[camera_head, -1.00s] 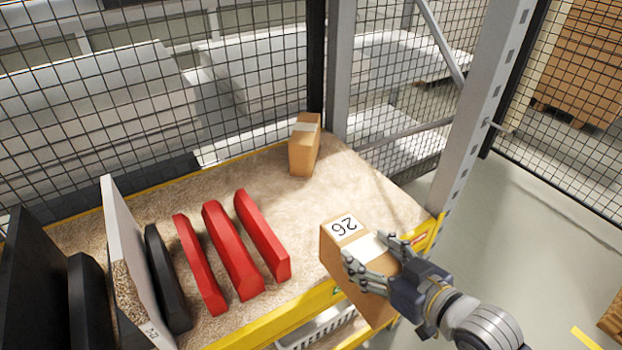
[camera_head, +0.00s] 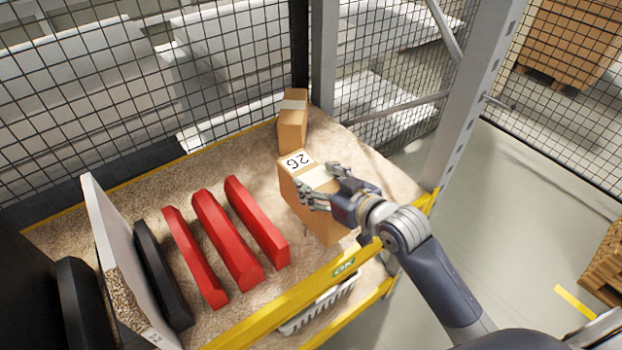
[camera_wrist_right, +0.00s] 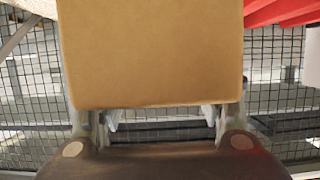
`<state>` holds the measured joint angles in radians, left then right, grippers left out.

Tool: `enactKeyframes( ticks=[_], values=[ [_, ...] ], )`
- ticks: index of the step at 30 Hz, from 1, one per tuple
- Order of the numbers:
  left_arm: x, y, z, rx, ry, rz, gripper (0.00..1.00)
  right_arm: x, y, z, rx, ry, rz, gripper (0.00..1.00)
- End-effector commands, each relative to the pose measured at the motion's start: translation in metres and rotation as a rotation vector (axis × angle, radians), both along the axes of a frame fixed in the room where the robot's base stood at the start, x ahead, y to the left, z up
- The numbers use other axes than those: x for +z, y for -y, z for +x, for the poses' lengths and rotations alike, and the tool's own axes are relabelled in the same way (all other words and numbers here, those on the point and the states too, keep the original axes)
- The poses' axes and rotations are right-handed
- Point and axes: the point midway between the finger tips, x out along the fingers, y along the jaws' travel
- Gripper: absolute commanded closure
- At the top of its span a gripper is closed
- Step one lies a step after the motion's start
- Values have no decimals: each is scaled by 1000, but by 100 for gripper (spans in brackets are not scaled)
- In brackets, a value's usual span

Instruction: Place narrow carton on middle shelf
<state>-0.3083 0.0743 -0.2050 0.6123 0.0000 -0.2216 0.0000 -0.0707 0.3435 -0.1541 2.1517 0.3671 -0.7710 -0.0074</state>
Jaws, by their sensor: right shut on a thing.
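A brown narrow carton (camera_head: 311,201) with pale tape and a white label reading 26 is in my right gripper (camera_head: 325,188). The gripper is shut on it from the right side. The carton is over the front right part of the chipboard shelf (camera_head: 385,178); I cannot tell whether its bottom touches the board. In the right wrist view the carton (camera_wrist_right: 150,50) fills the upper middle, between the fingers of the gripper (camera_wrist_right: 160,120). My left gripper is not in view.
Another narrow carton (camera_head: 292,125) stands behind the held one, at the back of the shelf. Several red pieces (camera_head: 228,240) stand to the left, with dark pieces and a pale board (camera_head: 112,250) beyond. A yellow beam (camera_head: 290,300) edges the front, and a grey upright (camera_head: 473,110) stands right.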

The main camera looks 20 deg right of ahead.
Motion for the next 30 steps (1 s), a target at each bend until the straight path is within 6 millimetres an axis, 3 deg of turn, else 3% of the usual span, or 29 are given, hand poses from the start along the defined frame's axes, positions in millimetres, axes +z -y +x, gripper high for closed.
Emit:
enactKeyframes(
  ticks=[3, 11, 14, 18, 29, 30],
  values=[
    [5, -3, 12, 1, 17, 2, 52, 2, -4, 19, -1, 4, 2, 94],
    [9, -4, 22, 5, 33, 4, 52, -1, -9, 39, 0, 4, 1, 94],
    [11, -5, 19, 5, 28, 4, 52, -23, -8, 36, -1, -3, 1, 94],
    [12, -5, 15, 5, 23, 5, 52, -35, -8, 37, 0, 3, 2, 94],
    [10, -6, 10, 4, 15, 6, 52, -40, -8, 37, 0, 3, 1, 94],
    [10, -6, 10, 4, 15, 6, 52, -42, -8, 36, 0, -1, 0, 36]
  ],
)
